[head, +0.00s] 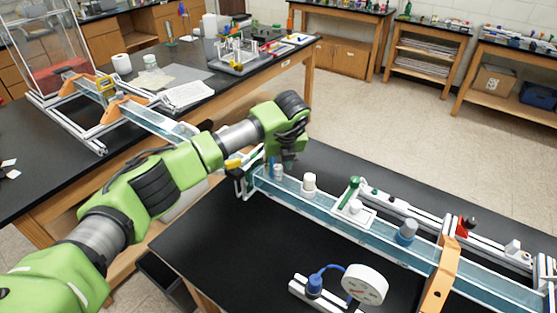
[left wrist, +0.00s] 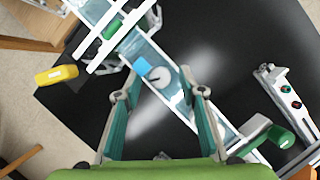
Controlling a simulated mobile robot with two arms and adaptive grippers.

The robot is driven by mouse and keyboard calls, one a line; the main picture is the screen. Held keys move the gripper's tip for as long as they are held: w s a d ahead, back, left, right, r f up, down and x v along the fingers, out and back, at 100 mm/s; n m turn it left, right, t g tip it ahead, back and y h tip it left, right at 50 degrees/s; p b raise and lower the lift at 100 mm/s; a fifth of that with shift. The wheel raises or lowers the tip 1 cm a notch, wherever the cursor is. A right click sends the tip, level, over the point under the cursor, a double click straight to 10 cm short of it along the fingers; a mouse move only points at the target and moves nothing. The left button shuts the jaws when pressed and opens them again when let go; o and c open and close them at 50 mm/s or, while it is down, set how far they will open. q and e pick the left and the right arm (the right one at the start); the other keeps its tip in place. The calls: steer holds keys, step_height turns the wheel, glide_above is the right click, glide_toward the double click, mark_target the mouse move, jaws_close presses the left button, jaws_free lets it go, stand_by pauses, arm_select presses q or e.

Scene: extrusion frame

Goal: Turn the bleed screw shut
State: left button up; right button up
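My left gripper (head: 286,157) hangs over the left end of a long clear rail (head: 375,235) on the near black table. In the left wrist view my left gripper (left wrist: 160,94) is open, its two green fingers apart and empty. A round grey cap with a white mark (left wrist: 159,77) lies between and beyond the fingertips, on the rail; it may be the bleed screw, but I cannot be sure. A small blue block (left wrist: 142,66) sits beside it. In the head view a grey-blue cylinder (head: 277,171) stands just below the gripper. My right gripper is out of view.
Along the rail stand a white knob (head: 309,184), a green-handled valve (head: 352,190), a blue-grey knob (head: 407,232) and an orange clamp (head: 439,280). A dial gauge (head: 364,284) with a blue hose stands in front. A yellow handle (left wrist: 56,75) sticks out at the rail's end.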

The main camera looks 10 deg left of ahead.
arm_select(q)
steer(key=shift+f, duration=0.2)
steer(key=shift+c, duration=0.4)
jaws_close()
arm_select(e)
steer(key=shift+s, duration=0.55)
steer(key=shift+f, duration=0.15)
